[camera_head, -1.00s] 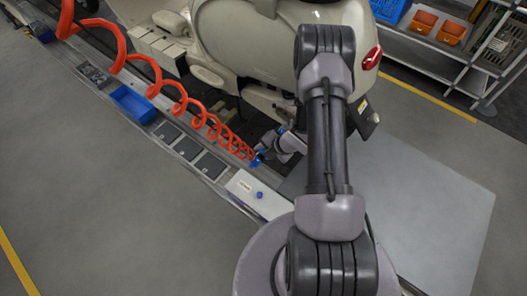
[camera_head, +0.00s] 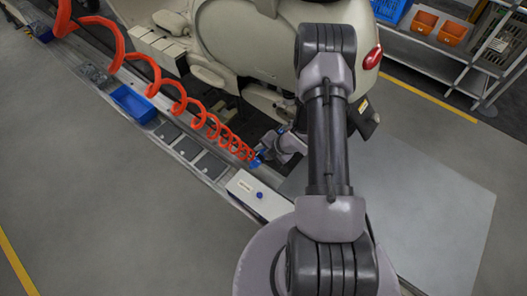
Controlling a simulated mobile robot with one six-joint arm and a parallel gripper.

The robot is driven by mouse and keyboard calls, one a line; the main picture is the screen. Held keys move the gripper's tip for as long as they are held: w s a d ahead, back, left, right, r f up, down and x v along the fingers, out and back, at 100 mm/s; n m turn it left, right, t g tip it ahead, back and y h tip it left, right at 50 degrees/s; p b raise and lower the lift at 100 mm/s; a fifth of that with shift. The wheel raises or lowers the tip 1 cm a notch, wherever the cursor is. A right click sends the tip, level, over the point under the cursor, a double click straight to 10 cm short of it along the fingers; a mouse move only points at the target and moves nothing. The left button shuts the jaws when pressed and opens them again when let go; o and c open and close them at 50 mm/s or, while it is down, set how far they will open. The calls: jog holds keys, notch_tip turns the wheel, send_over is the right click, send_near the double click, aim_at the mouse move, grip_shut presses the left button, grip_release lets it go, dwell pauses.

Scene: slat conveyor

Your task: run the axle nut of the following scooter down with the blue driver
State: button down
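The cream scooter (camera_head: 240,45) stands upright at the top middle, with a red tail light; my arm covers part of its rear. The axle nut cannot be made out. The blue driver (camera_head: 257,161) is at the lower end of an orange coiled hose (camera_head: 180,100). My gripper (camera_head: 270,152) is low beside the scooter, left of my forearm, right against the driver. The fingers are too small and covered to show whether they are closed on it.
A rail with dark plates (camera_head: 211,165) and a blue bin (camera_head: 133,104) runs along the left. A white box with a blue knob (camera_head: 259,195) stands below the driver. A shelf with orange bins (camera_head: 452,33) is at upper right. Grey floor is clear on both sides.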

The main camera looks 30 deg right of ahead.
aim_at(252, 164)
jog(key=shift+s+a+b, duration=0.15)
jog(key=shift+a+b, duration=0.2)
jog(key=shift+a, duration=0.15)
jog(key=a+b, duration=0.1)
jog(key=s+a+b, duration=0.1)
jog(key=a, duration=0.1)
jog(key=s+a+b, duration=0.1)
jog(key=a, duration=0.1)
jog(key=shift+a, duration=0.1)
jog(key=shift+w, duration=0.15)
dwell(0.3)
